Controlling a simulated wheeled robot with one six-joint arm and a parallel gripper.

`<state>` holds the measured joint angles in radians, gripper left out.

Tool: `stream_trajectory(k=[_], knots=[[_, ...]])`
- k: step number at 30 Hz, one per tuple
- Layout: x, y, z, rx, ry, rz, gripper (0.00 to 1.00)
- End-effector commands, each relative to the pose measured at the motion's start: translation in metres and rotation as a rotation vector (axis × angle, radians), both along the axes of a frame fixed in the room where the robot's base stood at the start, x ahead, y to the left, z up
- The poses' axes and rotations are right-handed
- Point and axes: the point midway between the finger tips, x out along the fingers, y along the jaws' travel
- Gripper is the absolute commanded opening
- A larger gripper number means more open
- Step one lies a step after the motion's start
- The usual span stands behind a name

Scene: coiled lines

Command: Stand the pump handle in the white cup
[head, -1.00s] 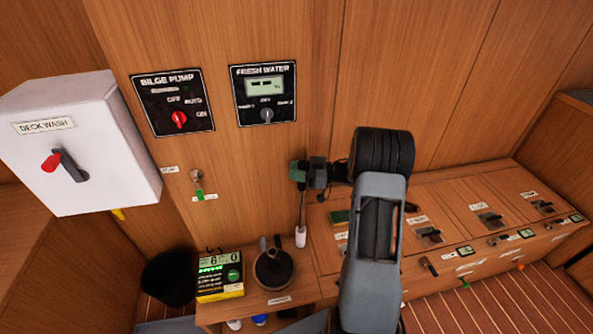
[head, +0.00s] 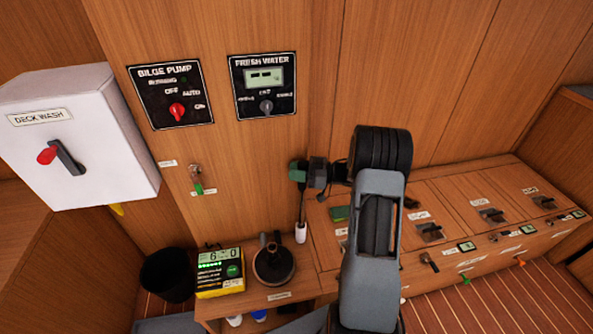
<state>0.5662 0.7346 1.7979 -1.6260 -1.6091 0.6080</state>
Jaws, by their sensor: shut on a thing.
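My gripper (head: 300,183) is beside the wooden wall panel, left of my dark forearm, and is shut on the upper end of the pump handle (head: 302,207). The handle is a thin grey rod that hangs nearly upright below the jaws. The white cup (head: 300,235) is small and narrow and stands at the back of the bench, directly below the rod. The rod's lower end meets the cup's mouth in the picture. I cannot tell whether it is inside or just behind or above the rim.
A dark round pot (head: 273,266) and a yellow-and-black device (head: 219,272) stand on the low bench left of the cup. A white deck wash box (head: 75,140) juts out at left. A black bin (head: 167,275) stands below.

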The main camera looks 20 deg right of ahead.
Motion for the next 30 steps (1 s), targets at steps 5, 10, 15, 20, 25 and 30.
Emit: stream_trajectory(k=[5, 10, 15, 20, 25, 30], knots=[[0.000, 0.000, -0.005, 0.000, -0.001, 0.000, 0.02], [0.000, 0.000, -0.009, 0.001, 0.000, 0.000, 0.02], [0.000, 0.000, -0.014, 0.001, 0.000, 0.000, 0.02], [0.000, 0.000, -0.018, 0.000, -0.001, 0.000, 0.02], [0.000, 0.000, -0.022, 0.000, -0.001, 0.000, 0.02], [0.000, 0.000, -0.026, 0.000, -0.001, 0.000, 0.02]])
